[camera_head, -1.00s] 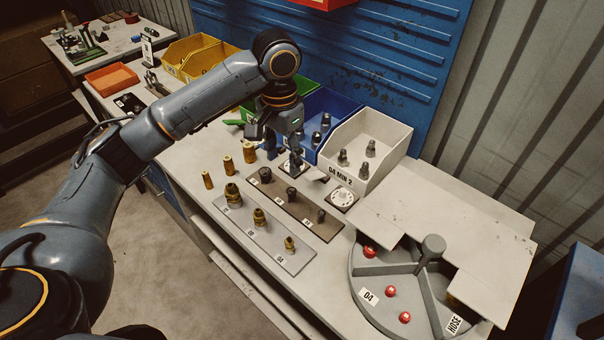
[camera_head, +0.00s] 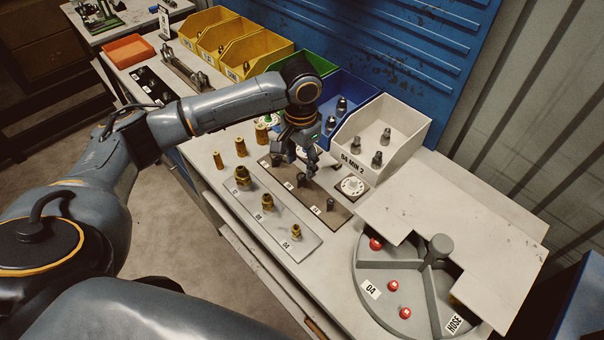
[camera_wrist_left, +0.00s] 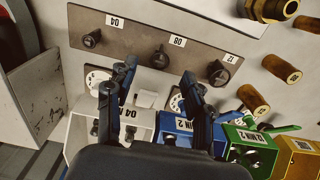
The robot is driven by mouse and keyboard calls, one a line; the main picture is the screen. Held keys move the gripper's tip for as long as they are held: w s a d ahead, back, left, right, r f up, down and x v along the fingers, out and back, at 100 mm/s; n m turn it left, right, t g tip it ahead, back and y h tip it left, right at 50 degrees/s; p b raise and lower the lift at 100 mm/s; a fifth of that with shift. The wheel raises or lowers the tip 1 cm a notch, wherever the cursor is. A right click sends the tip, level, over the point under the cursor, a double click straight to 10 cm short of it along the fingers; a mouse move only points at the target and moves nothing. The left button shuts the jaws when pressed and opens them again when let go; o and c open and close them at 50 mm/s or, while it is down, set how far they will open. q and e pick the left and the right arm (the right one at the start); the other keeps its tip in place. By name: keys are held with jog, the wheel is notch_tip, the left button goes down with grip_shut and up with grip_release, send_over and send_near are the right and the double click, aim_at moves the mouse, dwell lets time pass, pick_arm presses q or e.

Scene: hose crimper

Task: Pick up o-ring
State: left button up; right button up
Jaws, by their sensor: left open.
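No separate o-ring is clear to me; round white discs with small markings lie in front of the bins, and I cannot tell whether rings sit on them. One white disc (camera_head: 352,186) is before the white bin; in the wrist view it shows (camera_wrist_left: 97,78) beyond the left finger. A second disc (camera_wrist_left: 178,103) is partly hidden by the other finger. My left gripper (camera_head: 299,163) is open and empty, pointing down near the brown plate's back edge. In the wrist view its fingertips (camera_wrist_left: 158,74) are apart, with the plate beyond them. My right gripper is out of view.
The brown plate (camera_head: 335,222) holds dark fittings marked 04, 08 and 12. A grey plate (camera_head: 285,250) in front holds brass fittings. The white bin (camera_head: 405,165) and blue bin (camera_head: 366,92) stand behind. A divided round tray (camera_head: 372,320) is at the right.

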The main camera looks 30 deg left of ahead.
aim_at(301, 178)
pick_arm(q)
jog(key=shift+f, duration=1.75)
jog(key=shift+p, duration=0.3)
jog(key=shift+f+p, duration=0.2)
jog(key=shift+p, duration=0.25)
jog(key=c, duration=0.7)
